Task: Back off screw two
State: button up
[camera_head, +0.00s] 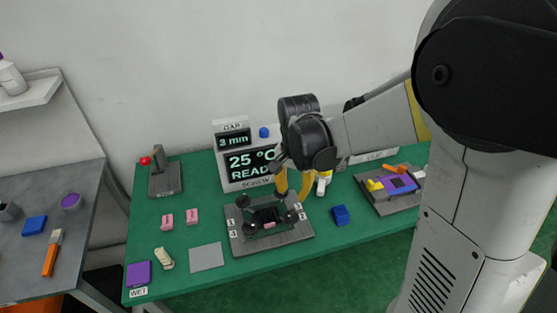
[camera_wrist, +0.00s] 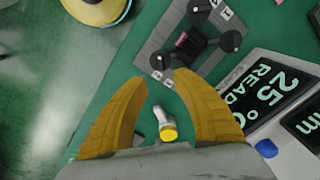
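The screw fixture is a grey plate (camera_head: 240,243) with a dark central clamp (camera_head: 268,215) and black round knobs near its corners. A far-left knob (camera_head: 243,201), near-left knob (camera_head: 250,229) and near-right knob (camera_head: 291,217) show in the head view. White number labels (camera_head: 232,228) stand at the sides; the right-side ones are hard to read. The far-right corner is largely hidden behind my gripper (camera_head: 295,187). In the wrist view my gripper (camera_wrist: 161,80) has its yellow fingers apart and empty, with the fixture plate (camera_wrist: 150,52) beyond the tips.
A display (camera_head: 250,165) reading "25 °C READY" stands behind the fixture. A white bottle with a yellow cap (camera_wrist: 168,133) stands near my fingers.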

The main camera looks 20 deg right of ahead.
aim_at(291, 213)
jog(key=f+b, duration=0.1)
jog(key=f, duration=0.2)
jog(key=f+b, duration=0.1)
jog(key=f, duration=0.3)
jog(key=f+b, duration=0.1)
jog(key=f, duration=0.3)
jog(key=shift+w+d+f+b, duration=0.1)
jog(key=shift+w+f+b, duration=0.05)
jog(key=shift+w+b, duration=0.2)
jog(key=shift+s, duration=0.1)
jog(key=shift+c, duration=0.5)
grip_shut()
